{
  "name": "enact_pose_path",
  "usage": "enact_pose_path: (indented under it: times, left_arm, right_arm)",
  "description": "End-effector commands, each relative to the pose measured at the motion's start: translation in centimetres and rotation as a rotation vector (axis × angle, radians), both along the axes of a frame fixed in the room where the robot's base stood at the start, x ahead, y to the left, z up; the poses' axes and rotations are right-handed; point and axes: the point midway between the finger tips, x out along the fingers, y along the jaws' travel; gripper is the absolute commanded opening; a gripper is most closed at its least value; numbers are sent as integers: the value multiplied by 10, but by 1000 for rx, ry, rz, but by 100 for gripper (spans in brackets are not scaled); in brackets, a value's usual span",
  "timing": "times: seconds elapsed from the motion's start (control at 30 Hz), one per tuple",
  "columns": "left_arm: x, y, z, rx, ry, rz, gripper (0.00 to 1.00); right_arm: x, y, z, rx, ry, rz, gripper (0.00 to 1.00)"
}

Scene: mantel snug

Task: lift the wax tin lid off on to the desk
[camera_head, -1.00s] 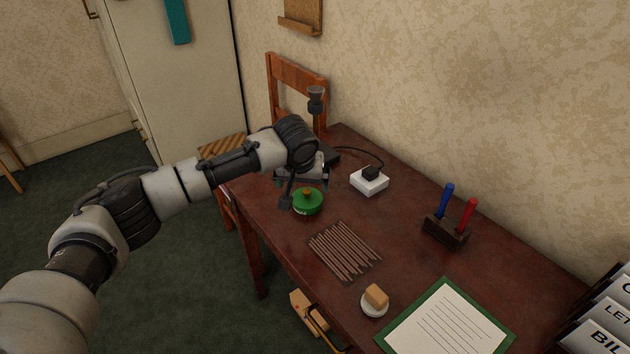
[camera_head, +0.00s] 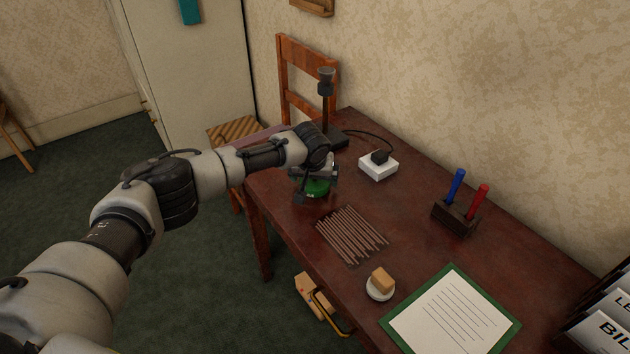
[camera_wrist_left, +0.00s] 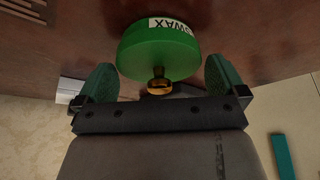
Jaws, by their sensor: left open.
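The green wax tin (camera_head: 318,188) stands on the desk (camera_head: 290,222) near its far left end, partly hidden by my left gripper (camera_head: 314,186) in the head view. In the left wrist view the tin (camera_wrist_left: 150,52) shows a white WAX label, and its lid has a brass knob (camera_wrist_left: 158,82). My left gripper (camera_wrist_left: 161,82) is open, with one green-padded finger on each side of the knob and clear space between. The fingers do not visibly touch the tin or knob. My right gripper is not in view.
Several brown sticks (camera_head: 352,235) lie in front of the tin. A white box with a black plug (camera_head: 378,166) and a dark stand (camera_head: 326,110) are behind it.

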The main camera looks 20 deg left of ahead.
Motion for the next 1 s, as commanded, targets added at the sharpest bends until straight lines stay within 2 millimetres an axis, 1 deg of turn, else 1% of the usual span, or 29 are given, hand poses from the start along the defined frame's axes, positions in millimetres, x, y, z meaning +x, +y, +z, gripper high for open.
enact_pose_path:
  times: [0.2, 0.23, 0.4, 0.47, 0.5, 0.8, 0.93, 1.0]
  left_arm:
    - [1, 0, -1, 0, 0, -1, 100]
    - [1, 0, -1, 0, 0, -1, 98]
    - [1, 0, -1, 0, -1, 0, 72]
    - [1, 0, -1, 1, -1, -1, 63]
    - [1, 0, -1, 1, -1, -1, 61]
    - [1, 0, 2, 0, -1, -1, 60]
    - [1, 0, 12, 0, -1, 0, 60]
    - [1, 0, 21, 0, -3, -1, 60]
  right_arm:
    - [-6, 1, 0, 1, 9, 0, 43]
    - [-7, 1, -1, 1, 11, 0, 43]
    - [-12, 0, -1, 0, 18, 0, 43]
    - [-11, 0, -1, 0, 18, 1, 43]
    - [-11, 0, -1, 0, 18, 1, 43]
    - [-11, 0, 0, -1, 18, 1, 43]
    - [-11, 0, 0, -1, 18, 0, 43]
    - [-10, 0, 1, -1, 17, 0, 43]
